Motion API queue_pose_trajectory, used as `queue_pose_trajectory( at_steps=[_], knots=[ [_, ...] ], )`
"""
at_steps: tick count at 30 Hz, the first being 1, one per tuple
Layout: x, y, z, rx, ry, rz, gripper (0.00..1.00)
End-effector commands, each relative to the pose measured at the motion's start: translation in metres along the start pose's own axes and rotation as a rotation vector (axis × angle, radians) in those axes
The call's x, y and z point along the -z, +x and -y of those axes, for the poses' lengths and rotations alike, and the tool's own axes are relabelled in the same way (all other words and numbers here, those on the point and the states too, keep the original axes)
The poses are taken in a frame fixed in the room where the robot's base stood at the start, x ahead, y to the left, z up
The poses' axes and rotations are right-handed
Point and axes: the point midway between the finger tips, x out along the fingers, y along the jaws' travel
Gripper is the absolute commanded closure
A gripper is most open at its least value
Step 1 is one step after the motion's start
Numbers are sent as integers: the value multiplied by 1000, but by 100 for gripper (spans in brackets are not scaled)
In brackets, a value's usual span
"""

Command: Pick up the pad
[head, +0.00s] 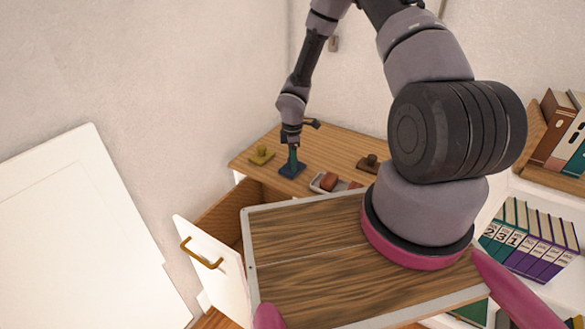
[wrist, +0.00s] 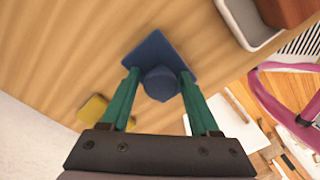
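A dark blue square piece (head: 291,171) with a round knob sits on the wooden desktop. It is also in the middle of the wrist view (wrist: 150,53). No label tells me whether it is the pad. My gripper (head: 293,152) points down right above it. In the wrist view, my gripper's green fingers (wrist: 159,75) are apart, one on each side of the blue knob. A gap shows at the left finger; the right one is close to the knob, and contact cannot be told. A similar yellow piece (head: 262,155) stands to the left, and a brown one (head: 370,163) to the right.
A pale tray (head: 316,184) holding a reddish-brown block (head: 329,181) is close on the right. A drawer with a white front (head: 212,272) stands open below the desktop (head: 335,148). Binders (head: 530,240) fill a shelf at the right. The wall is behind.

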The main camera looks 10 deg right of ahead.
Motion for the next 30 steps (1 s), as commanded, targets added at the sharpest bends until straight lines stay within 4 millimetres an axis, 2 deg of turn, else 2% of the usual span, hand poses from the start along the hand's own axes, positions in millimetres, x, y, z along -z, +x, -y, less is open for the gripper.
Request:
queue_pose_trajectory(
  at_steps=[1,4,14,17,24,30],
  knots=[
    [0,0,0,0,0,0,61],
    [0,0,0,0,0,0,100],
    [0,-6,-1,-1,1,0,100],
    [0,-20,-1,-2,2,0,100],
    [-1,-69,-1,-2,3,0,100],
    [0,-95,0,0,1,0,100]
  ],
)
